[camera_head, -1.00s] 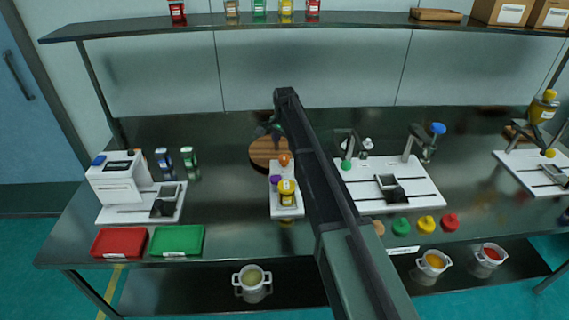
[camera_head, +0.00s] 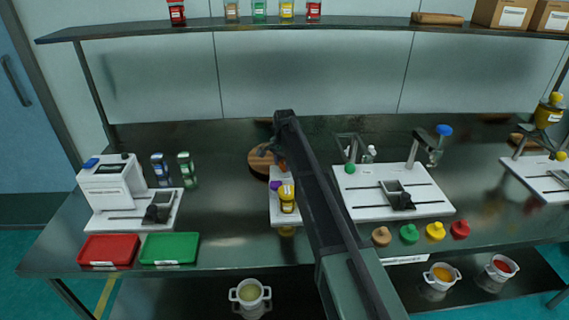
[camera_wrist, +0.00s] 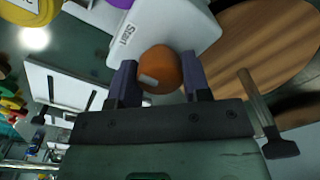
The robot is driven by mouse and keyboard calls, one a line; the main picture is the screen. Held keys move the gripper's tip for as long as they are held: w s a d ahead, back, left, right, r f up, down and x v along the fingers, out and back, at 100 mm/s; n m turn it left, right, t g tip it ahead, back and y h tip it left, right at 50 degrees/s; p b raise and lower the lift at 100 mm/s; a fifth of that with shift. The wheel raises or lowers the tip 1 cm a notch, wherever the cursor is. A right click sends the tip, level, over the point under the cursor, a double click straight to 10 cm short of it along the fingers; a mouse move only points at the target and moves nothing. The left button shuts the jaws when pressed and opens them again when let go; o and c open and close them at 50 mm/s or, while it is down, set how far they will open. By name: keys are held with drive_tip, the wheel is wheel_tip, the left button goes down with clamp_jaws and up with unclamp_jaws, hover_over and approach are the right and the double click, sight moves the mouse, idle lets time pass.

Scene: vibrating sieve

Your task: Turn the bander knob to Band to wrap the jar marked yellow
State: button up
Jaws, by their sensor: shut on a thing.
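The bander is a narrow white base (camera_head: 288,217) left of my arm, with a yellow jar (camera_head: 287,200) standing on it. A purple knob (camera_head: 275,185) sits behind the jar. An orange knob (camera_head: 282,165) at the far end is partly hidden by my arm. In the wrist view the orange knob (camera_wrist: 160,70) sits between the two fingers of my gripper (camera_wrist: 160,80), which is shut on it. A label reading "Start" is on the white base (camera_wrist: 150,25) beside the knob. No "Band" mark is readable.
A round wooden board (camera_head: 260,162) lies beside the bander's far end, close to my gripper. A white machine with a green knob (camera_head: 350,169) stands right of my arm. Coloured stoppers line the front right. Red (camera_head: 108,249) and green (camera_head: 170,248) trays lie front left.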

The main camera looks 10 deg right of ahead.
drive_tip(key=shift+n, duration=0.4)
drive_tip(key=n, duration=1.1)
drive_tip(key=shift+n, duration=0.4)
drive_tip(key=n, duration=1.1)
drive_tip(key=shift+n, duration=0.3)
drive_tip(key=o, duration=0.9)
drive_tip(key=shift+o, duration=0.2)
